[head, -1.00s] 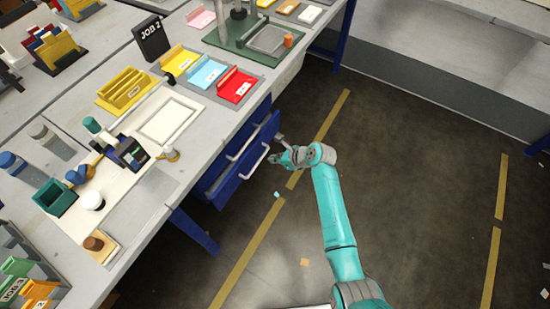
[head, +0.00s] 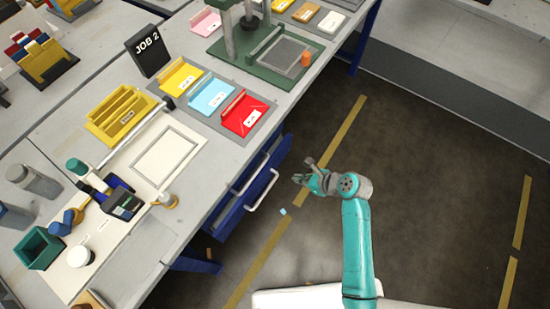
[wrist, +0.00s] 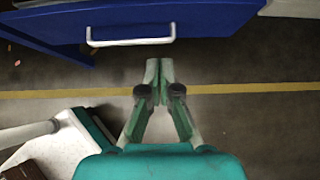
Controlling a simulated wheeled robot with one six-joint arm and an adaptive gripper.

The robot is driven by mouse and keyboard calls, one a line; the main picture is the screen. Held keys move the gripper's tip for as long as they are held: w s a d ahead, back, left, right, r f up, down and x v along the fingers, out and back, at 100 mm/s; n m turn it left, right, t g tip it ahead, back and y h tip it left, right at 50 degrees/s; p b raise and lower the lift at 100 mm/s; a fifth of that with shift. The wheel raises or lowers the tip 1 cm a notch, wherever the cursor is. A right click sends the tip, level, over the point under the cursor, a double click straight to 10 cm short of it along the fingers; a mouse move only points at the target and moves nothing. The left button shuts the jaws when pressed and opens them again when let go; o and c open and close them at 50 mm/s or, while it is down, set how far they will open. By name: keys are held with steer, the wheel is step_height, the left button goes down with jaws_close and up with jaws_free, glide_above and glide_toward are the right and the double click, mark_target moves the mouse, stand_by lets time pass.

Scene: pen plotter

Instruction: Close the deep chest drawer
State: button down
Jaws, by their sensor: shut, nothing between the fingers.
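The blue chest under the bench has two drawers with pale bar handles. The lower drawer (head: 240,213), which I take for the deep one, stands out from the chest in the head view. The upper drawer's handle (head: 250,173) shows behind it. In the wrist view a blue drawer front (wrist: 205,15) with its handle (wrist: 130,39) crosses the top. My gripper (head: 299,180) is to the right of the lower drawer's handle, apart from it. Its fingertips (wrist: 160,64) are together and empty, below and right of the handle in the wrist view. The drawer's inside is mostly hidden.
The bench top (head: 215,150) above holds coloured trays, a JOB 2 sign (head: 148,50) and a green press (head: 265,45). A blue bench leg (head: 197,262) stands near the drawers. The dark floor (head: 430,180) right of my arm is clear.

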mark_target(265, 167)
steer(key=x, duration=0.4)
steer(key=r+x, duration=0.1)
steer(key=x, duration=0.3)
steer(key=a+x, duration=0.1)
steer(key=x, duration=0.2)
steer(key=shift+w+a+f, duration=0.1)
steer(key=shift+w+a, duration=0.2)
steer(key=shift+w, duration=0.3)
steer(key=shift+w+a, duration=0.4)
steer(key=shift+a, duration=0.1)
steer(key=shift+w+a, duration=0.8)
steer(key=shift+a, duration=0.2)
